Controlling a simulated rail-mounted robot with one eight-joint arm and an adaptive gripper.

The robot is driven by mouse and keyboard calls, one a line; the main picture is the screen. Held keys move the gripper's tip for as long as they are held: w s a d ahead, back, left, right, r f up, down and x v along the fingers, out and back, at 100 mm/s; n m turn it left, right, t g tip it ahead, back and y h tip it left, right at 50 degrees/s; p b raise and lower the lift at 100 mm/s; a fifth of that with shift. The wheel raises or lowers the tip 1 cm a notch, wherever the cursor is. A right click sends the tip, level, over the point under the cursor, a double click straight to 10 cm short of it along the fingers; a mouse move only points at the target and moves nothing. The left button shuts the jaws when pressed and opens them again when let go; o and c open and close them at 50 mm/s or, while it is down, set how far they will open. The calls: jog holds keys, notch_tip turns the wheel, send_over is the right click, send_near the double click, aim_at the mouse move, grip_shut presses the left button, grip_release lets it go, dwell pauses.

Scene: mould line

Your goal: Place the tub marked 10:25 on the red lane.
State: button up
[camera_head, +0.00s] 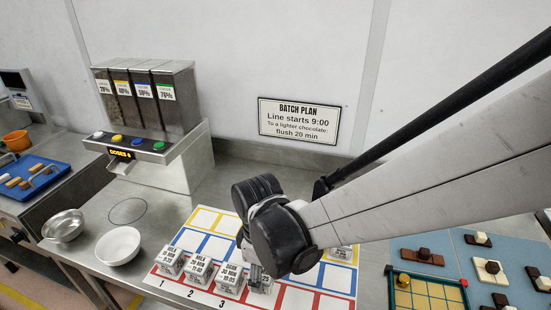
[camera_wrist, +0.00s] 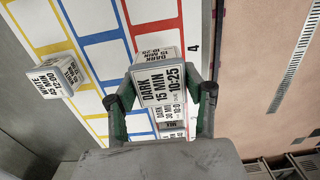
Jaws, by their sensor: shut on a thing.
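The tub marked DARK 15 MIN 10:25 (camera_wrist: 160,86) is between the two fingers of my gripper (camera_wrist: 162,94) in the wrist view, its label facing the camera. It is over the red lane (camera_wrist: 153,10), near the number 4. I cannot tell whether it touches the board. In the head view my gripper (camera_head: 257,274) is largely hidden by my own wrist, and only part of a tub (camera_head: 263,285) shows there. The red lane is the front row of the lane board, with blue and yellow behind.
Several tubs stand in the red lane, including milk tubs (camera_head: 169,262) (camera_head: 198,268) and a dark one (camera_head: 231,280) close to the held tub. A white-chocolate tub (camera_head: 341,252) stands on the yellow lane. A chocolate tray (camera_head: 428,293) lies to the right, a white bowl (camera_head: 118,247) left.

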jog(key=shift+d+f, duration=0.1)
jog(key=shift+f, duration=2.15)
jog(key=shift+f, duration=0.15)
jog(key=o, duration=1.2)
jog(key=shift+o, duration=0.2)
notch_tip(320, 180, up, 12)
jog(key=shift+f, duration=0.1)
jog(key=shift+d+r, duration=0.2)
jog(key=shift+r, duration=0.2)
jog(key=s+d+r+m+t, duration=0.2)
jog(key=d+m, duration=0.5)
jog(key=d, duration=0.5)
jog(key=s+d+r+m+t, duration=0.2)
jog(key=d+r+m+t, duration=0.3)
jog(key=d+m, duration=0.3)
jog(key=d+r, duration=0.1)
jog(key=d, duration=0.3)
jog(key=shift+d+r, duration=0.3)
jog(key=shift+r, duration=0.1)
